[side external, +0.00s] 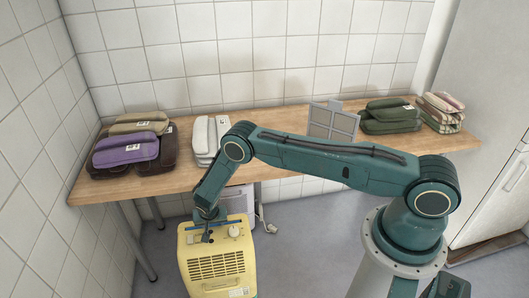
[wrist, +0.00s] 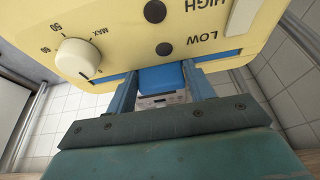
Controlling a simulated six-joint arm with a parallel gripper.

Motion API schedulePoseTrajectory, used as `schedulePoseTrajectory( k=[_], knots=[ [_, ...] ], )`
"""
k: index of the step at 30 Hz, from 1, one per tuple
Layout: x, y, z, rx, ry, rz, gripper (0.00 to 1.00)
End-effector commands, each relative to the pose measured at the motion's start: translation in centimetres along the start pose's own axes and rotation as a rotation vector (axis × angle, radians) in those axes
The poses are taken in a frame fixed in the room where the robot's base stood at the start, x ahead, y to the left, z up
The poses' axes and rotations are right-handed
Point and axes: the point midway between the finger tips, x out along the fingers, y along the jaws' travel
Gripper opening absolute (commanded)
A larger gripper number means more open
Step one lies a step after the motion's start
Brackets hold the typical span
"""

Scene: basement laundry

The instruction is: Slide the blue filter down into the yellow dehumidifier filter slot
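The yellow dehumidifier (side external: 218,266) stands on the floor in front of the table, and its control panel (wrist: 105,35) with a white knob fills the top of the wrist view. My gripper (side external: 208,238) points down at its top. In the wrist view both fingers of my gripper (wrist: 163,88) stand against the sides of the blue filter's tab (wrist: 162,78). A thin blue strip runs along the panel edge on both sides of the tab, apparently the filter lying in the slot. How deep it sits is hidden.
The wooden table (side external: 285,122) behind holds folded stacks, a purple bundle (side external: 125,149), green cloths (side external: 390,115) and a grey framed panel (side external: 333,122). A white appliance (side external: 238,201) with a cord stands under the table, behind the dehumidifier. The floor beside the dehumidifier is clear.

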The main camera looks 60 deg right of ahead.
Motion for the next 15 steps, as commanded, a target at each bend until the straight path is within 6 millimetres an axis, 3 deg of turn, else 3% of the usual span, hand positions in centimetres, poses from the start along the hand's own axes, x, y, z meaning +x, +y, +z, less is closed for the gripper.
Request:
schedulePoseTrajectory(
  k=[1,3,15],
  knots=[
    [0.06,0.09,0.04,0.000,-0.001,0.001,0.64],
    [0.08,0.12,0.06,0.000,-0.001,0.002,0.76],
    [-0.03,0.23,0.14,0.000,-0.003,0.005,0.76]
  ],
)
